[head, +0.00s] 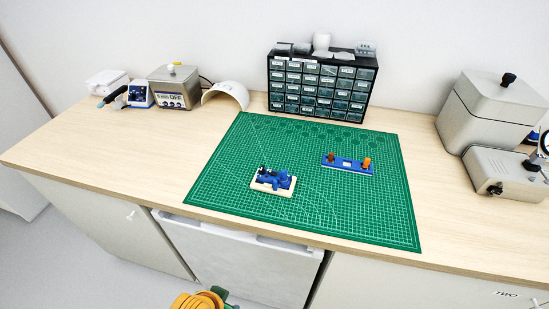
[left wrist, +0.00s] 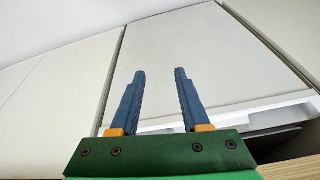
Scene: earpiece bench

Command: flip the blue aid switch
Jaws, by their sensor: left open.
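A small blue device, likely the blue aid, sits in a cream holder (head: 272,189) on the green cutting mat (head: 225,180); the blue part (head: 275,179) is on top and its switch is too small to make out. A blue strip (head: 345,165) with a brown and an orange piece lies on the mat to its right. My left gripper (left wrist: 158,97) shows in the left wrist view, its two dark fingers apart with nothing between them, facing pale cabinet fronts. My right gripper is in neither view.
A black drawer cabinet (head: 322,85) stands behind the mat. Small machines, including a grey box with a display (head: 174,88), and a white curved shell (head: 226,94) are at the back left. Grey machines (head: 490,113) stand at the right. The bench front left is bare.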

